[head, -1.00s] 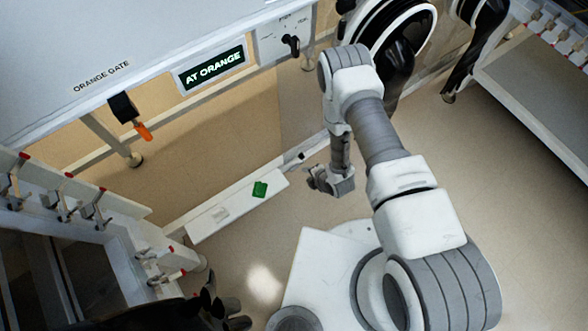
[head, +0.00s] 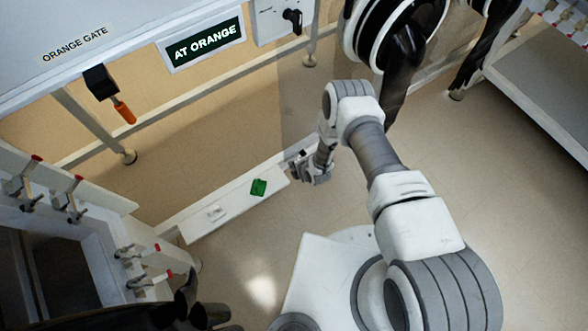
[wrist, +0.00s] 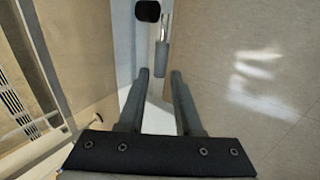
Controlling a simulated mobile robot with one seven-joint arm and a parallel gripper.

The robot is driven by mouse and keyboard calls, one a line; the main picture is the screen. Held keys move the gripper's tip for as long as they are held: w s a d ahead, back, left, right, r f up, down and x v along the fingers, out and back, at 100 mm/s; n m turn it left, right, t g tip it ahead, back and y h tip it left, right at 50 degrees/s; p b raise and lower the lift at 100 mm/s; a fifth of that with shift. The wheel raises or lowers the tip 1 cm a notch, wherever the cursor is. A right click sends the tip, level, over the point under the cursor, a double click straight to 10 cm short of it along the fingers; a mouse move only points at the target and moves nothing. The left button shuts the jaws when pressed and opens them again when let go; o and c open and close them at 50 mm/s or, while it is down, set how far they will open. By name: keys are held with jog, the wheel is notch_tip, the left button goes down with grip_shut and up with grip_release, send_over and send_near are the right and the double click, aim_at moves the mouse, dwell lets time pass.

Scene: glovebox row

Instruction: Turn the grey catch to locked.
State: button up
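The grey catch shows in the wrist view as a black block (wrist: 148,11) with a grey handle (wrist: 162,55), on a pale edge. The handle lies just beyond my gripper's fingertips, in line with the gap between them. My gripper (wrist: 158,74) is open, with nothing between its fingers. In the head view my gripper (head: 318,172) is low, beside the right end of the white ledge. A small dark part beside it there seems to be the catch, mostly hidden. I cannot read whether the catch is locked.
The white ledge (head: 232,208) carries a green piece (head: 258,187) and a small white fitting (head: 215,213). Above hang an orange-handled catch (head: 124,111) and a display (head: 204,44) reading "AT ORANGE". A dark knob (head: 292,17) is beside it. Black glove sleeves (head: 403,70) hang behind my arm.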

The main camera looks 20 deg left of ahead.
jog(key=shift+w+a+f, duration=0.1)
jog(key=shift+w+f, duration=0.05)
jog(key=shift+f, duration=0.05)
grip_shut()
dwell(1.4)
